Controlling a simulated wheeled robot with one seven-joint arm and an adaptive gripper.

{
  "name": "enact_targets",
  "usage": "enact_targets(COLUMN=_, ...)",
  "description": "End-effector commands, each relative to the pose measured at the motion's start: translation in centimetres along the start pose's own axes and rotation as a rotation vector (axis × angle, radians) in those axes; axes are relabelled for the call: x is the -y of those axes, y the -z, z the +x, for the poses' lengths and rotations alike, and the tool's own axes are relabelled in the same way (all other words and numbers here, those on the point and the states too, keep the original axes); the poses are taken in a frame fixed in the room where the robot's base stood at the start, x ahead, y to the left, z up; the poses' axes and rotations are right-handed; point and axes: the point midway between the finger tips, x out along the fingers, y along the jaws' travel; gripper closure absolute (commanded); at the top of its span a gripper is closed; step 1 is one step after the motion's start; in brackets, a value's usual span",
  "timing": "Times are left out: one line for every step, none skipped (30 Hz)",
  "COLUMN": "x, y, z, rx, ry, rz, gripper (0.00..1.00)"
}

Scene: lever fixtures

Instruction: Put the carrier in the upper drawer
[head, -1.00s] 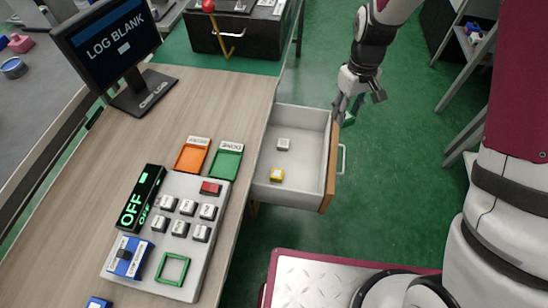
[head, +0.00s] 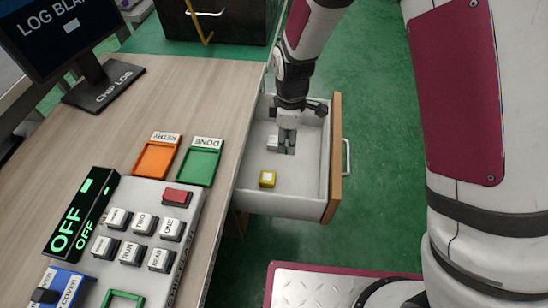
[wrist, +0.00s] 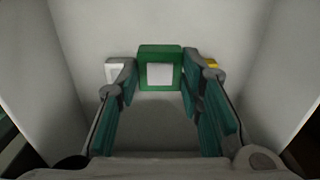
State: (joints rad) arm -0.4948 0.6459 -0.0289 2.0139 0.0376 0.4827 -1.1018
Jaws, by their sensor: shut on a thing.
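The carrier (wrist: 160,53), a green square-framed piece with a white face, is between the fingertips of my gripper (wrist: 160,78) in the wrist view. My gripper is shut on it. In the head view my gripper (head: 287,143) points down inside the open upper drawer (head: 322,207), toward its far half. The carrier is mostly hidden by the fingers there. I cannot tell whether it touches the drawer floor.
The drawer also holds a white block (head: 272,142) beside my gripper and a yellow block (head: 267,179) nearer. The desk (head: 180,92) at left carries a button panel (head: 193,210), an orange tray (head: 157,158), a green tray (head: 199,163) and a monitor (head: 60,30).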

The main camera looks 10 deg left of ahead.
Motion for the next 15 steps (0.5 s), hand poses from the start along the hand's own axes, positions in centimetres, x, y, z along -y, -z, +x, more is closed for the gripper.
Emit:
enact_targets(x=0.1, y=0.0, z=1.3, rx=0.002, ry=0.004, rz=0.0, gripper=0.82)
enact_targets(x=0.0, y=0.0, z=1.8, rx=0.001, ry=0.003, rz=0.001, gripper=0.82)
enact_targets(x=0.1, y=0.0, z=2.3, rx=0.001, ry=0.003, rz=0.001, gripper=0.82)
enact_targets(x=0.0, y=0.0, z=2.7, rx=0.001, ry=0.002, rz=0.001, gripper=0.82)
enact_targets(x=0.0, y=0.0, z=3.1, rx=0.001, ry=0.002, rz=0.001, gripper=0.82)
enact_targets(x=0.0, y=0.0, z=3.4, rx=0.0, ry=0.001, rz=0.002, gripper=0.82)
enact_targets(x=0.0, y=0.0, z=3.5, rx=0.0, ry=0.001, rz=0.002, gripper=0.82)
enact_targets(x=0.0, y=0.0, z=3.6, rx=0.0, ry=0.001, rz=0.002, gripper=0.82)
enact_targets(x=0.0, y=0.0, z=3.9, rx=0.0, ry=0.001, rz=0.003, gripper=0.82)
enact_targets(x=0.0, y=0.0, z=4.1, rx=0.0, ry=0.001, rz=0.003, gripper=0.82)
enact_targets(x=0.0, y=0.0, z=4.3, rx=0.0, ry=0.001, rz=0.003, gripper=0.82)
enact_targets(x=0.0, y=0.0, z=4.8, rx=0.001, ry=0.002, rz=0.003, gripper=0.82)
enact_targets(x=0.0, y=-0.1, z=5.2, rx=0.001, ry=0.002, rz=0.002, gripper=0.82)
enact_targets(x=0.0, y=-0.1, z=5.7, rx=0.001, ry=0.002, rz=0.002, gripper=0.82)
enact_targets(x=0.0, y=-0.1, z=6.3, rx=0.002, ry=0.003, rz=0.002, gripper=0.82)
